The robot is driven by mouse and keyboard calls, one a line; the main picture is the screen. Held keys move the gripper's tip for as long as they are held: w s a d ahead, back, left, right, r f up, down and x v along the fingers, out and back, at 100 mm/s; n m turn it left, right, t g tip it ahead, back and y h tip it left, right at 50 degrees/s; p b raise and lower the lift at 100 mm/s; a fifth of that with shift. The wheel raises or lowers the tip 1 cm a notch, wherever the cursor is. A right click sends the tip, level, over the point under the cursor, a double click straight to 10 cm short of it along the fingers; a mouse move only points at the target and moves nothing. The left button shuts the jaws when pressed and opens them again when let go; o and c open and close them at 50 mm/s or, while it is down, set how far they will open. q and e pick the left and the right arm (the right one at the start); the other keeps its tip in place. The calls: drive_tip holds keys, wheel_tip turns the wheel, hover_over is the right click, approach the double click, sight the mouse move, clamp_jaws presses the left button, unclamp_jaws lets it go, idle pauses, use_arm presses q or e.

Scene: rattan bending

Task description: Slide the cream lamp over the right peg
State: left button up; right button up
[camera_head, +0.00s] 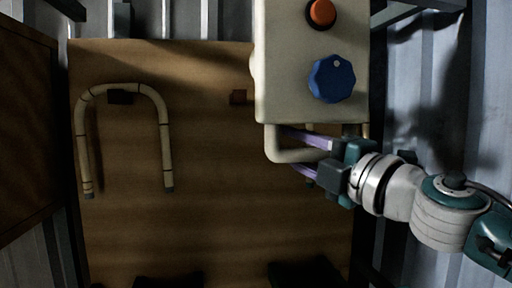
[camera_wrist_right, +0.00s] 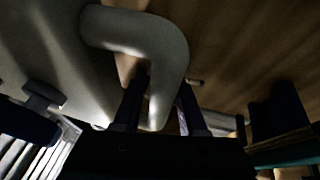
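The cream lamp (camera_head: 288,92) is a boxy cream body with an orange button, a blue knob and a bent cream tube (camera_head: 285,157) at its near end. My right gripper (camera_head: 307,155) has its purple fingers on either side of this tube. In the right wrist view the tube (camera_wrist_right: 150,32) bends and runs down between the fingers (camera_wrist_right: 163,88). The right peg (camera_head: 238,97) looks like a small dark reddish block on the board, just left of the lamp and apart from it in the picture. My left gripper is not in view.
A U-shaped tan cane (camera_head: 165,135) lies around a dark left peg (camera_head: 120,97). A dark brown panel (camera_head: 25,120) stands at the left, and dark shapes (camera_head: 305,274) sit at the bottom edge.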

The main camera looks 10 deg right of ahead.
clamp_jaws()
idle(1.1)
